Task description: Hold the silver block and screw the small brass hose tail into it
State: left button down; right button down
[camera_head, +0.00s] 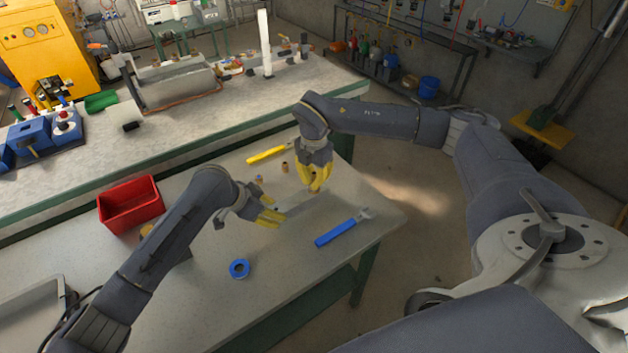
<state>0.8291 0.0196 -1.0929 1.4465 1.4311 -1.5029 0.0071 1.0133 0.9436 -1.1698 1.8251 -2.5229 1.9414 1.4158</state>
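The silver block (294,206) is a pale grey, long shape over the near workbench, between my two grippers. My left gripper (272,214) has its yellow fingers at the block's left end; whether they grip it is too small to tell. My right gripper (316,190) points down with its yellow fingertips just above the block's right end. What lies between those fingertips cannot be made out. A small brass piece (285,167) stands on the bench left of my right gripper. Another small piece (259,179) lies farther left. Which is the small hose tail is unclear.
A yellow-handled tool (269,154) lies behind the small pieces. A blue-handled wrench (342,228) lies near the bench's right edge. A blue ring (239,268) lies in front of my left gripper. A red bin (131,204) stands at left. The front right bench is mostly clear.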

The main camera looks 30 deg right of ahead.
pick_arm(q)
jog(key=shift+f, duration=0.15)
pick_arm(e)
jog(key=shift+f+m, duration=0.1)
jog(key=shift+m, duration=0.7)
jog(key=c, duration=1.5)
grip_release()
